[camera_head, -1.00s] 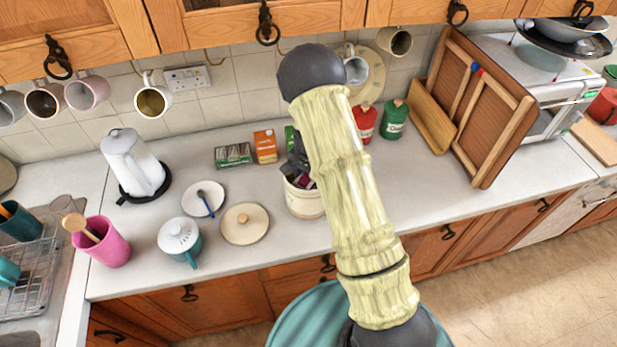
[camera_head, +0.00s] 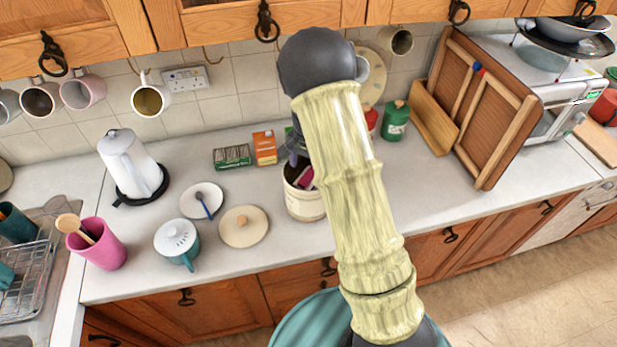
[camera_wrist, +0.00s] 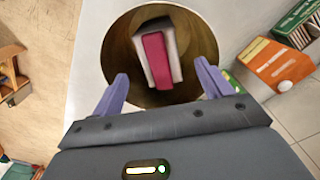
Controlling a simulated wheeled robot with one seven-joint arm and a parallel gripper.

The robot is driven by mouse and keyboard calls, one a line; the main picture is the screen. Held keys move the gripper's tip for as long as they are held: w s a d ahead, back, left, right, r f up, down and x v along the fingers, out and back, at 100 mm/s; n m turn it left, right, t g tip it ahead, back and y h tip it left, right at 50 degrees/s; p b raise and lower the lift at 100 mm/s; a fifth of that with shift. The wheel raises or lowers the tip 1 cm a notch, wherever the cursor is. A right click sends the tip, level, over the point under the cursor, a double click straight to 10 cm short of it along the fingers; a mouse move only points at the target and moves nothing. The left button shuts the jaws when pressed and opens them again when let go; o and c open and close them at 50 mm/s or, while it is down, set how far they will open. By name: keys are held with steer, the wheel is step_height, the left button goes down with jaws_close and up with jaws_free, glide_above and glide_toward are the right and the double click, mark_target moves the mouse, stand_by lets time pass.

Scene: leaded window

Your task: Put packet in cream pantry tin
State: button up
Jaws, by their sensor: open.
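The cream pantry tin (camera_head: 304,204) stands upright and open on the counter, partly behind my arm. The packet (camera_wrist: 156,58), pale with a pinkish-red band, is inside the tin and leans there, its upper end near the rim. Its pink part (camera_head: 306,177) also shows at the tin's mouth in the head view. My gripper (camera_wrist: 161,72) is open above the tin, with its purple fingers apart on either side of the packet and not touching it. In the head view the gripper is mostly hidden by my arm.
A round cream lid (camera_head: 244,236) lies left of the tin. Green (camera_head: 232,157) and orange (camera_head: 265,147) boxes are behind. Mugs hang above.

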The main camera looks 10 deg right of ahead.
step_height(320, 180, up, 6)
steer(key=shift+f+b, duration=0.1)
steer(key=shift+b, duration=0.6)
steer(key=s+r+n+t, duration=0.2)
steer(key=s+n, duration=0.7)
steer(key=s, duration=1.2)
steer(key=shift+s+r+t, duration=0.15)
steer(key=shift+r+t, duration=0.15)
steer(key=shift+r, duration=0.65)
